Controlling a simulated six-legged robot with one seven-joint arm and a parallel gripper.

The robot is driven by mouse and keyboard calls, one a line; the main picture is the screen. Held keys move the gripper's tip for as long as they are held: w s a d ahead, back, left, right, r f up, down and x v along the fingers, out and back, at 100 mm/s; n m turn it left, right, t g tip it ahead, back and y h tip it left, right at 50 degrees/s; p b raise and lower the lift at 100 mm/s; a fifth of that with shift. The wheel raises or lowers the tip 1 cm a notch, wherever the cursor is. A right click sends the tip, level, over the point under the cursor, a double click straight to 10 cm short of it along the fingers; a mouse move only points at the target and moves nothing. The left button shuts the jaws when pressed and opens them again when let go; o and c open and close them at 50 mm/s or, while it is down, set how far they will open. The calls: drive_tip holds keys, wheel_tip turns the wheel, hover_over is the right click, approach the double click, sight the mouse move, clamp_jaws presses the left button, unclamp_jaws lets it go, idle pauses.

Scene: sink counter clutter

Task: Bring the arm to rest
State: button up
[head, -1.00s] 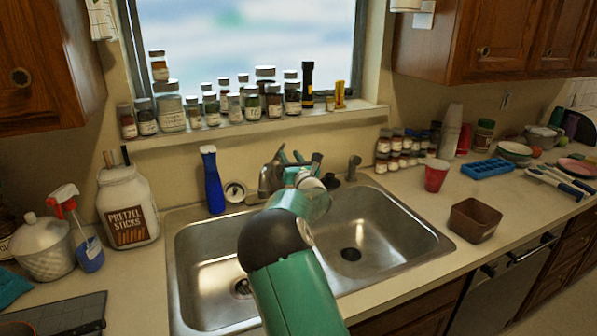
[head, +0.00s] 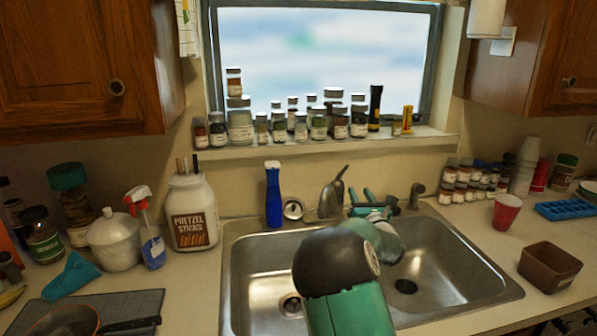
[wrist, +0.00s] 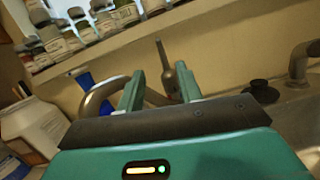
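My green arm reaches over the double steel sink (head: 463,268) in the head view. My gripper (head: 361,197) is at its far end, near the back rim and to the right of the faucet (head: 330,200). In the wrist view my gripper (wrist: 160,86) has its two green fingers apart, with nothing held between them. The faucet's curved spout (wrist: 98,97) and upright lever show beyond the fingers there. I cannot tell how far the fingers are from the faucet.
Spice jars (head: 318,124) line the window sill. A blue bottle (head: 273,195) and a pretzel jar (head: 192,228) stand left of the faucet. A red cup (head: 506,211) and a brown container (head: 549,267) are on the right counter.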

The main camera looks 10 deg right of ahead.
drive_tip(key=s+r+m+g+h, duration=0.35)
drive_tip(key=s+m+g, duration=0.25)
drive_tip(key=s+m, duration=1)
drive_tip(key=s+a+f+m+g+y, duration=0.1)
drive_tip(key=s+a+m+g, duration=0.2)
drive_tip(key=s+a+m, duration=0.3)
drive_tip(key=s+a+f+m+g+y, duration=0.1)
drive_tip(key=s+a+m+g, duration=0.2)
drive_tip(key=s, duration=1.1)
drive_tip(key=s+a+f+m+g+y, duration=0.2)
drive_tip(key=s+a+m+g, duration=0.1)
drive_tip(key=s+a+m, duration=0.6)
drive_tip(key=shift+s+a, duration=0.5)
drive_tip(key=shift+d, duration=0.15)
